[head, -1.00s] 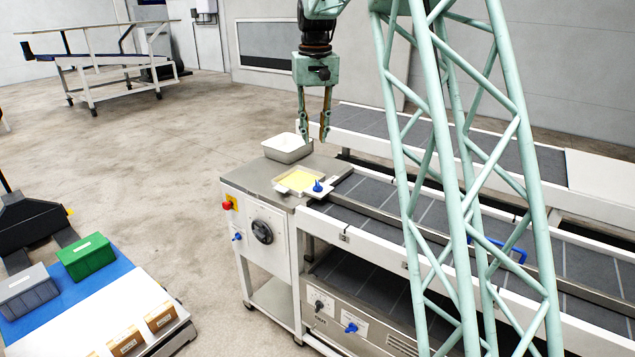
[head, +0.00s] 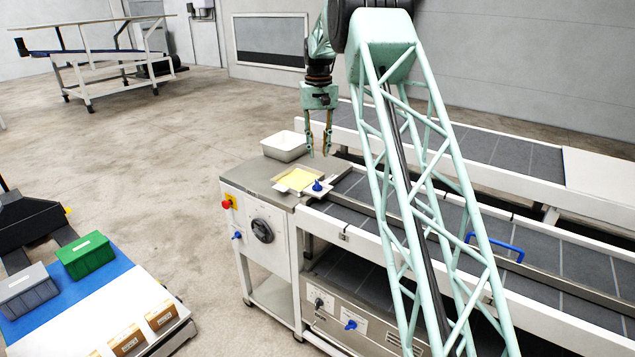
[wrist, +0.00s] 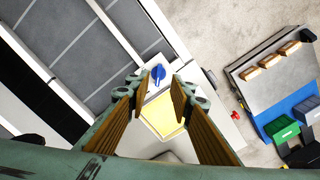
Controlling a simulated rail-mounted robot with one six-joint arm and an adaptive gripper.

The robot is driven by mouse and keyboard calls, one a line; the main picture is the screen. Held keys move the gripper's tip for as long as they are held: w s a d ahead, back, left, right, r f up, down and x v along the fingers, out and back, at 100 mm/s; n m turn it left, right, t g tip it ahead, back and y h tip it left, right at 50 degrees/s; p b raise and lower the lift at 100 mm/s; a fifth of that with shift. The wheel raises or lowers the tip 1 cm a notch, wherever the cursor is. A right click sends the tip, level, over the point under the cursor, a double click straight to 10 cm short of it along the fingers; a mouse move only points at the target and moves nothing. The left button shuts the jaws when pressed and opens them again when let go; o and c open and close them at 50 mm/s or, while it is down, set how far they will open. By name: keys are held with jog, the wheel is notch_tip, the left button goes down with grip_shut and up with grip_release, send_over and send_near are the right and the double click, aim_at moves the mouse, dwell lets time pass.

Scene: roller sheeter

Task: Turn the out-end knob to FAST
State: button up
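A blue knob (head: 317,187) stands on a small white plate at the corner of the machine's top; it also shows in the wrist view (wrist: 158,74). Other knobs are a large black dial (head: 262,230) and a small blue knob (head: 237,236) on the end cabinet, and a black knob (head: 319,303) and a blue knob (head: 351,325) on the lower panel. I cannot read which is the out-end knob or any FAST mark. My gripper (head: 318,152) is open and empty, pointing down above the machine top, apart from the knobs. Its fingers (wrist: 159,84) flank the top knob in the wrist view.
A yellow-bottomed tray (head: 276,181) lies beside the top knob, with a white bin (head: 282,146) behind it. A red button (head: 227,204) is on the cabinet. Grey conveyor belts (head: 375,195) run right, with a blue handle (head: 515,249). A cart with boxes (head: 86,256) stands left.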

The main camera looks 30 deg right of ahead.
aim_at(318, 185)
jog(key=shift+f, duration=0.25)
dwell(0.3)
jog(key=shift+f, duration=6.75)
grip_shut()
